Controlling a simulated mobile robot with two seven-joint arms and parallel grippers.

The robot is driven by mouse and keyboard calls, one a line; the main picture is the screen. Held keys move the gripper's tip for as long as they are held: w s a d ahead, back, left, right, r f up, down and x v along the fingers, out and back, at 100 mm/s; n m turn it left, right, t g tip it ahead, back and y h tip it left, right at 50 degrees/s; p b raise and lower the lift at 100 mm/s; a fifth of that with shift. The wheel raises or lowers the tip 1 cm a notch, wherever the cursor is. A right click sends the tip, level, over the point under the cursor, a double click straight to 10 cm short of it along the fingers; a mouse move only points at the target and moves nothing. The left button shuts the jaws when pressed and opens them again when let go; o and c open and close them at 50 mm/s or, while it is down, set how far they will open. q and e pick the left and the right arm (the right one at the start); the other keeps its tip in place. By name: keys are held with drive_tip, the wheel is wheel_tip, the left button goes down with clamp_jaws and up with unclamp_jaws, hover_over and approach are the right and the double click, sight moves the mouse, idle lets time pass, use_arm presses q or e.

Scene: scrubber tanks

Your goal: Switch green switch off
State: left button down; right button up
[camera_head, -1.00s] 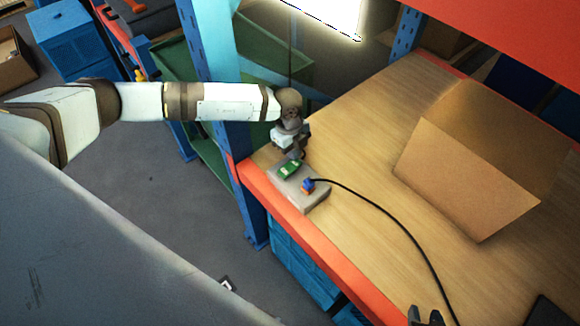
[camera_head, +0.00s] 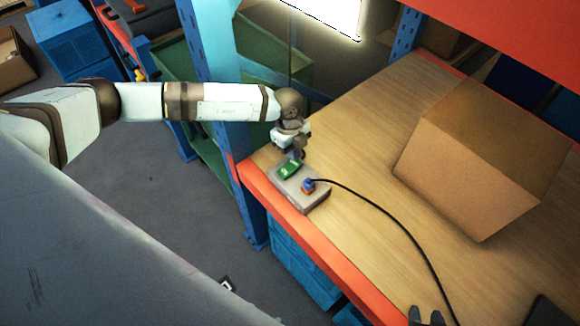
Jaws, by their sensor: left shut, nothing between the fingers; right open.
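The green switch (camera_head: 290,170) sits on a grey box (camera_head: 313,198) at the near left corner of the wooden shelf. It is too small to tell which way it is set. My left gripper (camera_head: 299,156) points down at the far edge of the green switch, shut and empty. I cannot tell whether its fingertips touch the switch. My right gripper (camera_head: 426,317) shows only its fingertips at the bottom edge, open and empty.
A black cable (camera_head: 402,228) runs from the plug across the shelf (camera_head: 350,240) towards the front. A cardboard box (camera_head: 465,180) stands at the right. A blue upright post (camera_head: 222,90) rises just behind my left arm. An orange beam (camera_head: 330,255) edges the shelf.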

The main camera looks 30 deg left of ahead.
sight(294, 164)
use_arm(q)
drive_tip(key=shift+f, duration=0.1)
use_arm(e)
drive_tip(key=shift+s+f, duration=0.1)
drive_tip(key=shift+f, duration=0.1)
use_arm(q)
drive_tip(key=shift+f+b, duration=1.05)
drive_tip(key=shift+f, duration=0.7)
use_arm(e)
drive_tip(key=shift+f, duration=0.9)
drive_tip(key=shift+r, duration=0.1)
use_arm(q)
drive_tip(key=shift+r+p, duration=2.95)
drive_tip(key=shift+r, duration=0.65)
use_arm(e)
wheel_tip(294, 164, up, 6)
drive_tip(key=shift+f, duration=0.25)
use_arm(q)
drive_tip(key=shift+f, duration=0.1)
